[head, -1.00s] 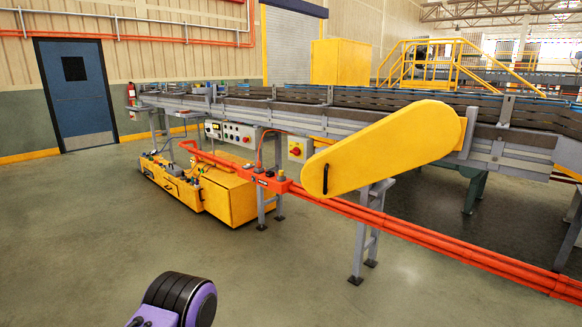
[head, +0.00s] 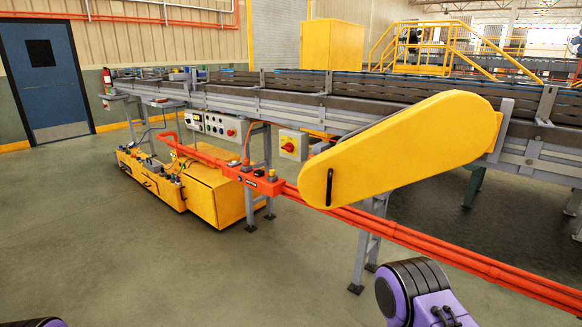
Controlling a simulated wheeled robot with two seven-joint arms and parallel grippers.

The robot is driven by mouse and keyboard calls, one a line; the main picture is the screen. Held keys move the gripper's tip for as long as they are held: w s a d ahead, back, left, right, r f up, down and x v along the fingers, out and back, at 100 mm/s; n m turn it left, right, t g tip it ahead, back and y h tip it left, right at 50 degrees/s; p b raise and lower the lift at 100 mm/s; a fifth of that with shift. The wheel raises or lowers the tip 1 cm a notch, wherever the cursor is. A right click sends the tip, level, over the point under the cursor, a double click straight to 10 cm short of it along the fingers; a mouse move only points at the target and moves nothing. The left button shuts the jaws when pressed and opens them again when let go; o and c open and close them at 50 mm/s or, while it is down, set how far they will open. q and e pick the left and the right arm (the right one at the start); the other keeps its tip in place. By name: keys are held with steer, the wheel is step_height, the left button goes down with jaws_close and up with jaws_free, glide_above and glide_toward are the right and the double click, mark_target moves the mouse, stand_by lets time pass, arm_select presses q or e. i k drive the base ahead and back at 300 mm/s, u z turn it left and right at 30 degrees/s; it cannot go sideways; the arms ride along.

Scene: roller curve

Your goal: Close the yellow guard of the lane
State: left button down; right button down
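The yellow guard (head: 405,148) is a long rounded cover on the near side of the conveyor lane (head: 285,103). It slants down to the left, with a black handle (head: 329,187) near its lower left end. Its upper right end meets a grey bracket (head: 499,130). I cannot tell whether it is fully shut. A purple and black part of my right arm shows at the bottom right, in front of and below the guard. A small part of my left arm shows at the bottom left corner. Neither gripper is in view.
Orange-red rails (head: 440,250) run low along the lane's front. A yellow cabinet (head: 219,193) and control boxes stand left of the guard, with a red-knobbed switch box (head: 292,145) close beside it. Grey legs (head: 366,240) stand beneath. The floor (head: 200,275) in front is clear.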

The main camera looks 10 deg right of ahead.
mark_target(450, 130)
steer(key=z, duration=0.4)
steer(key=i, duration=0.9)
steer(key=z, duration=0.7)
